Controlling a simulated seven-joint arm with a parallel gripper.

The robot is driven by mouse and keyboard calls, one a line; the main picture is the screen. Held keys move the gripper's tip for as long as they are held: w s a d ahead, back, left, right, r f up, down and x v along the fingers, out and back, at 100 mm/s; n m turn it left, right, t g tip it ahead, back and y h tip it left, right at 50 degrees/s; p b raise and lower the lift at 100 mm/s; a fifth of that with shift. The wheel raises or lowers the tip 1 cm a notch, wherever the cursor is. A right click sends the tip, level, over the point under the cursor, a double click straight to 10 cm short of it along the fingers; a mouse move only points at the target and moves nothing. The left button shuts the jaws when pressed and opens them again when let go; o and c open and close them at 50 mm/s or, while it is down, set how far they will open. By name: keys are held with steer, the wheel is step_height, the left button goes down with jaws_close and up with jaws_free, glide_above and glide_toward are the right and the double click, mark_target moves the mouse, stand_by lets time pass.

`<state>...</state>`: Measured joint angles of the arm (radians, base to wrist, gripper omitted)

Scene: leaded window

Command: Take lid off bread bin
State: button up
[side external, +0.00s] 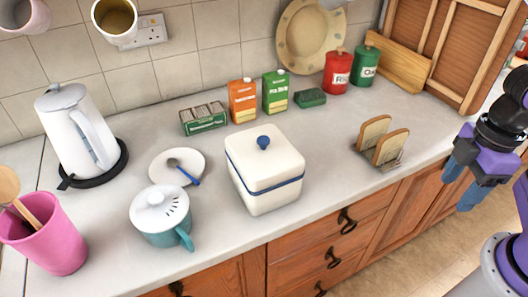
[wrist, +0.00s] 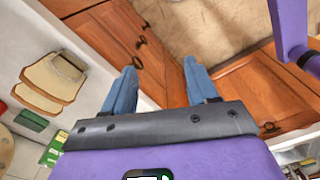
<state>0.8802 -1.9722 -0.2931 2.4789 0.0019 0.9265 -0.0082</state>
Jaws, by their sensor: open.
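The bread bin (side external: 262,190) is a cream-white square box with a blue band, standing on the worktop in the middle of the side external view. Its lid (side external: 280,166) sits on top and has a round blue knob (side external: 263,142). My gripper (side external: 460,191) is at the right of the side external view, well to the right of the bin, out past the front edge of the worktop. Its two blue fingers are apart and empty; they also show in the wrist view (wrist: 158,88), above the floor and cupboard fronts. The bin is not clearly visible in the wrist view.
A toast rack (side external: 385,150) with bread slices stands between the bin and my gripper. A teal pot (side external: 161,217) and a plate with a spoon (side external: 190,165) are left of the bin. Cartons (side external: 242,101) and canisters (side external: 338,72) line the back. Worktop in front of the toast rack is clear.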

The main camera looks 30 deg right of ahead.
step_height(320, 180, up, 16)
steer(key=n, duration=0.2)
glide_above(263, 138)
steer(key=f, duration=1.1)
steer(key=shift+w+f, duration=0.1)
steer(key=shift+w, duration=0.25)
steer(key=shift+s+f, duration=0.2)
steer(key=shift+f, duration=1.15)
steer(key=shift+s+f, duration=0.2)
steer(key=shift+f, duration=1.1)
jaws_close()
